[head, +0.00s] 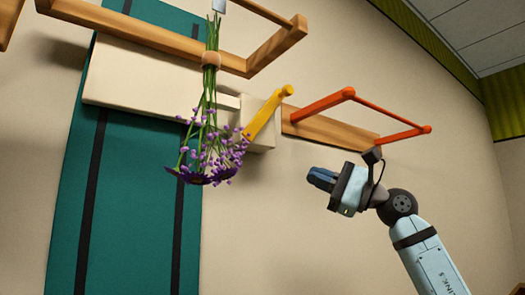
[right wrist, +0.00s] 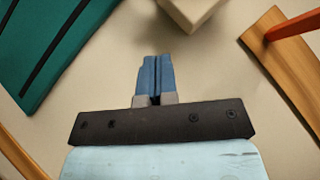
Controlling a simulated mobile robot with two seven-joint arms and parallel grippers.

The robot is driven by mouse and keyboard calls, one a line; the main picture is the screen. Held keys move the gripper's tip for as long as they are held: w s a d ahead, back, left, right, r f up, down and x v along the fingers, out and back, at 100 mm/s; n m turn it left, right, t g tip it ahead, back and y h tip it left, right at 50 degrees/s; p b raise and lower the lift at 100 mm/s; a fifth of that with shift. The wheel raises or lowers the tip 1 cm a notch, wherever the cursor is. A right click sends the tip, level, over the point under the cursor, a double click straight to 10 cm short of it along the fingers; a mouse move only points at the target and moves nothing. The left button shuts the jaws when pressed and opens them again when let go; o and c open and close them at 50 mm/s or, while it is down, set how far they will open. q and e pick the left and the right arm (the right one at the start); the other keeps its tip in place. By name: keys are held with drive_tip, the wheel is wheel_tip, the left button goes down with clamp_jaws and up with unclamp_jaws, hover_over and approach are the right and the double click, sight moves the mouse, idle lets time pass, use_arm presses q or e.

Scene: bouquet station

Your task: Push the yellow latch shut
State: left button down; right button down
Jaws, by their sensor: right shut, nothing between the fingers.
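The yellow latch (head: 268,114) is a short bar on a cream block (head: 256,103) on the wall. It slants, with its knobbed end up to the right and its lower end beside the hanging bouquet (head: 205,150). My right gripper (head: 314,177) is shut and empty, below and to the right of the latch and clear of it. In the right wrist view its blue fingers (right wrist: 154,75) are together, with a cream block corner (right wrist: 192,10) ahead of them. The latch does not show in that view. My left gripper is out of view.
An orange rail (head: 385,112) sticks out from a wooden board (head: 330,130) right of the latch. A wooden frame (head: 270,55) juts out above. A teal panel (head: 130,190) with dark stripes runs behind the bouquet. The wall below the latch is bare.

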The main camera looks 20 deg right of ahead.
drive_tip(key=p+x, duration=0.1)
drive_tip(key=x, duration=0.3)
drive_tip(key=s+p+x, duration=0.1)
drive_tip(key=x, duration=0.3)
drive_tip(key=s+a+r+p+x, duration=0.1)
drive_tip(key=x, duration=0.4)
drive_tip(key=shift+s+p, duration=0.2)
drive_tip(key=shift+p, duration=0.2)
drive_tip(key=shift+d, duration=0.1)
drive_tip(key=shift+f+m, duration=0.1)
drive_tip(key=shift+m, duration=0.2)
